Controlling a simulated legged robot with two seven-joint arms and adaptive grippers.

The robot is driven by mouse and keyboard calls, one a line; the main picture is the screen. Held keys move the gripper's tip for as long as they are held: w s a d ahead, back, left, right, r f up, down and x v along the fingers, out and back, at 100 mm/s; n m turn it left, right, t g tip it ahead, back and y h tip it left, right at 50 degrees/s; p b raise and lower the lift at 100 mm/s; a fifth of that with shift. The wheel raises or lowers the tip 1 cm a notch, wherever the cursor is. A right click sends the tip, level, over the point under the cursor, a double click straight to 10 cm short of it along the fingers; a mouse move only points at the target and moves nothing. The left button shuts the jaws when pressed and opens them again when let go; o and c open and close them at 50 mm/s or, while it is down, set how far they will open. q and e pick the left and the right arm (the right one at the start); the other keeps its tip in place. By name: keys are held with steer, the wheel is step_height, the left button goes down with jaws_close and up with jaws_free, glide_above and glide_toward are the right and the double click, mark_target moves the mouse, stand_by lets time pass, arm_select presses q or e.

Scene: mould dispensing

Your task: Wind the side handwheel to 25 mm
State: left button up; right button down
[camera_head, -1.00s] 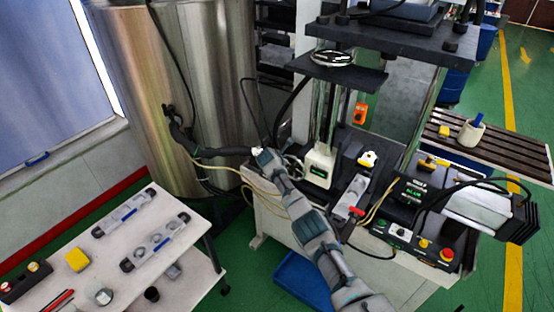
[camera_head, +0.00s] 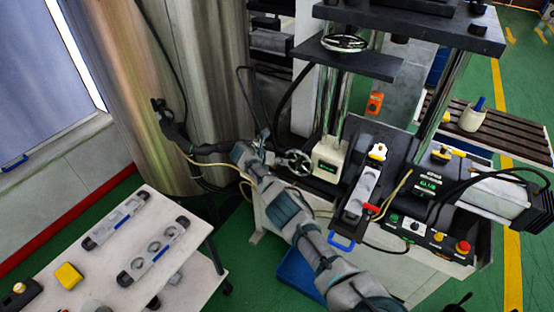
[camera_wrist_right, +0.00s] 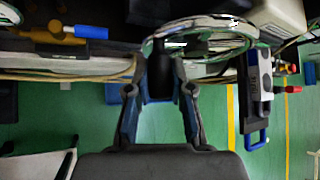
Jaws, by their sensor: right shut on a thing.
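The side handwheel (camera_head: 298,162) is a small spoked metal wheel on the left side of a pale housing (camera_head: 328,158) on the press. The housing has a small green readout whose digits I cannot read. My right gripper (camera_head: 268,158) is at the wheel's left side. In the right wrist view, the chrome rim of the handwheel (camera_wrist_right: 205,27) lies just beyond the fingers. My right gripper (camera_wrist_right: 166,82) is shut on the wheel's dark handle (camera_wrist_right: 160,82), between its two fingers. My left gripper is not in view.
A mould (camera_head: 362,193) with a blue handle lies right of the housing. A control box (camera_head: 425,236) with buttons is at the front right. A steel tank (camera_head: 205,90) with a hose stands at left. A white table (camera_head: 205,283) with moulds is at lower left.

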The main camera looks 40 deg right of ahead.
steer(key=shift+a+f, duration=0.1)
steer(key=shift+f, duration=0.15)
stand_by(0.3)
steer(key=c, duration=1)
jaws_free()
steer(key=shift+w, duration=0.15)
steer(key=shift+r, duration=0.1)
steer(key=v, duration=1.1)
steer(key=shift+w+a, duration=0.2)
steer(key=shift+a, duration=0.25)
